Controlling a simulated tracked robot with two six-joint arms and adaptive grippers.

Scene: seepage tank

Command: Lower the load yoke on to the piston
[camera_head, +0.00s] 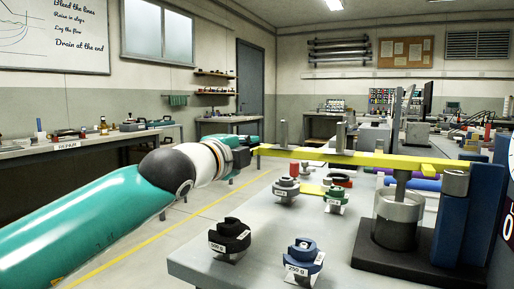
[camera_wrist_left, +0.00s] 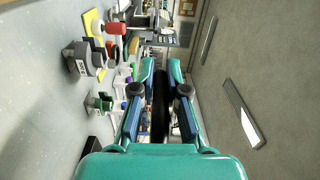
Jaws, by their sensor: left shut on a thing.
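The load yoke (camera_head: 330,155) is a long yellow beam. It runs nearly level across the head view, from my left gripper to a blue post (camera_head: 452,215) at the right. The piston (camera_head: 400,188) is a grey rod standing in a metal cylinder (camera_head: 396,222) under the right part of the beam. Its top is close under the beam; I cannot tell if they touch. My left gripper (camera_head: 248,154) is at the beam's left end. In the left wrist view its fingers (camera_wrist_left: 163,75) are shut around a dark bar (camera_wrist_left: 160,105), apparently the yoke's handle end. My right gripper is not in view.
A workbench (camera_head: 70,150) stands at the far left, beyond open floor.

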